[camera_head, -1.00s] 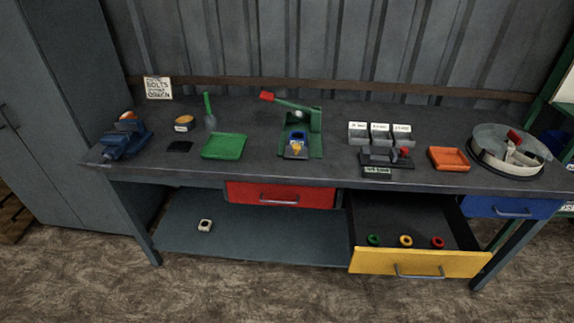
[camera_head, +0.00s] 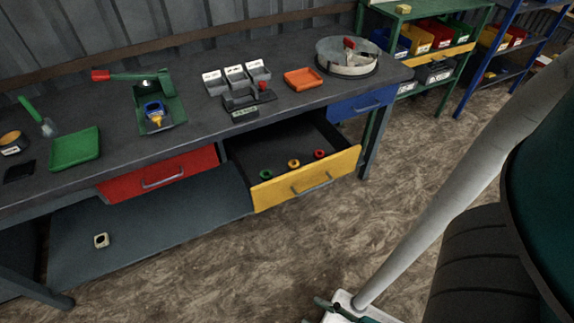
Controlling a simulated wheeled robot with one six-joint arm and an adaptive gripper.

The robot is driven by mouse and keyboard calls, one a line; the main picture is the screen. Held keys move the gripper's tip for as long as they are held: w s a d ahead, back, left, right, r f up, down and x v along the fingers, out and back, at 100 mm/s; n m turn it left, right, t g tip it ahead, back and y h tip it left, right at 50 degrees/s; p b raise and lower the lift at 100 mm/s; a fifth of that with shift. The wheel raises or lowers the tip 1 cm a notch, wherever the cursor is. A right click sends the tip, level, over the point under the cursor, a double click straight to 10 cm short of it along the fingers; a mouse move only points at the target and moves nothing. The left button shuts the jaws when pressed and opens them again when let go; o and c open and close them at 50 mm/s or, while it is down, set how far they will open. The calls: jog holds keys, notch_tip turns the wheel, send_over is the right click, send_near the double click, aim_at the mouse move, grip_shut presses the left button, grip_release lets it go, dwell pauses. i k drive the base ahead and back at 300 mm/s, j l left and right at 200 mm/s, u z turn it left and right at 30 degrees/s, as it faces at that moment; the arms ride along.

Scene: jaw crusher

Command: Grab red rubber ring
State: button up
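The red rubber ring (camera_head: 319,154) lies inside the open yellow drawer (camera_head: 305,181), at the right end of a row of three small rings. A yellow ring (camera_head: 293,163) is in the middle and a green ring (camera_head: 266,174) is at the left. The rings lie apart, close behind the drawer front. My gripper cannot be made out in this view.
The workbench (camera_head: 190,75) holds an orange tray (camera_head: 303,78), a green tray (camera_head: 75,147) and a round bowl (camera_head: 347,56). The red drawer (camera_head: 160,173) and blue drawer (camera_head: 362,104) are shut. A pale pole (camera_head: 450,190) slants across the right foreground. Floor before the drawer is clear.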

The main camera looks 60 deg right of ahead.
aim_at(317, 152)
jog(key=i+j+z, duration=0.1)
jog(key=i+z, duration=0.2)
jog(key=i, duration=0.15)
jog(key=i+j+z, duration=0.25)
jog(key=i, duration=0.2)
